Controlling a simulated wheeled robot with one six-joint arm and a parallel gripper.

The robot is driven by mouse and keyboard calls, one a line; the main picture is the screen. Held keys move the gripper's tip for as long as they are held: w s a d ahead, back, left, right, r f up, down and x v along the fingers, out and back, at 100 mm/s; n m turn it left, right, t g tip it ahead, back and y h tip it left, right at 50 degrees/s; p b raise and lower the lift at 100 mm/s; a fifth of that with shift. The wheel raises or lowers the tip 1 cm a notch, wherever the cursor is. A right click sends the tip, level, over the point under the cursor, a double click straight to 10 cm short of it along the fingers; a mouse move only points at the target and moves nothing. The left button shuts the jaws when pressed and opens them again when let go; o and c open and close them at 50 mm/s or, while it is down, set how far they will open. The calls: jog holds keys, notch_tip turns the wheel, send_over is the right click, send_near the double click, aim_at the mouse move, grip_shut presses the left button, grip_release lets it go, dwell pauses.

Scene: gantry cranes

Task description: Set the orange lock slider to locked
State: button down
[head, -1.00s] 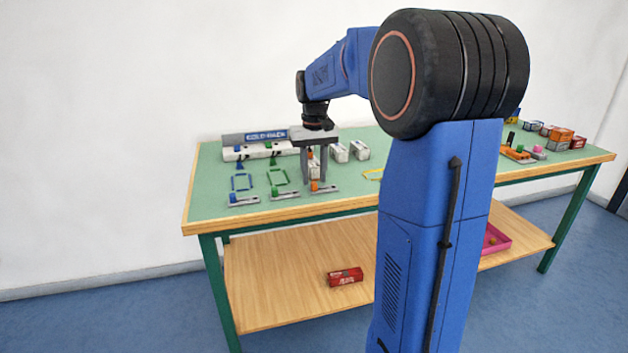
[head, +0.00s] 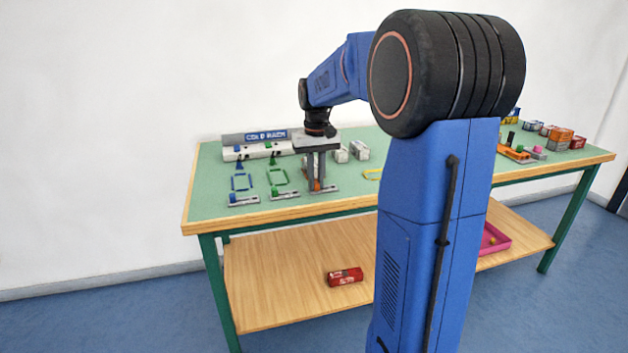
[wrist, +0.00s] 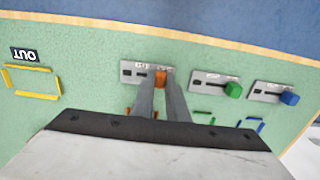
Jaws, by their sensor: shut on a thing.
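The orange lock slider (head: 317,185) stands on a small grey slotted plate near the front edge of the green table. In the wrist view the slider (wrist: 161,76) sits at the right part of its plate (wrist: 133,72), with bare slot to its left. My gripper (head: 317,182) reaches down from above and is shut on the slider. In the wrist view its two fingers (wrist: 160,88) come together at the slider and partly hide it. Small markings on the plate are too blurred to read.
Beside it are plates with a green slider (wrist: 232,90) and a blue slider (wrist: 289,98). A white rail (head: 256,152) and white blocks (head: 360,150) stand behind. A yellow frame (wrist: 30,81) lies near an OUT label (wrist: 24,55).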

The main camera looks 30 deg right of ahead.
aim_at(328, 188)
jog(key=shift+s+d, duration=0.25)
jog(key=shift+d, duration=0.65)
jog(key=shift+s+d, duration=0.25)
jog(key=shift+d, duration=0.6)
jog(key=c, duration=1.7)
grip_release()
jog(key=shift+d, duration=0.1)
jog(key=shift+r, duration=0.1)
notch_tip(328, 188, up, 17)
jog(key=shift+r, duration=0.1)
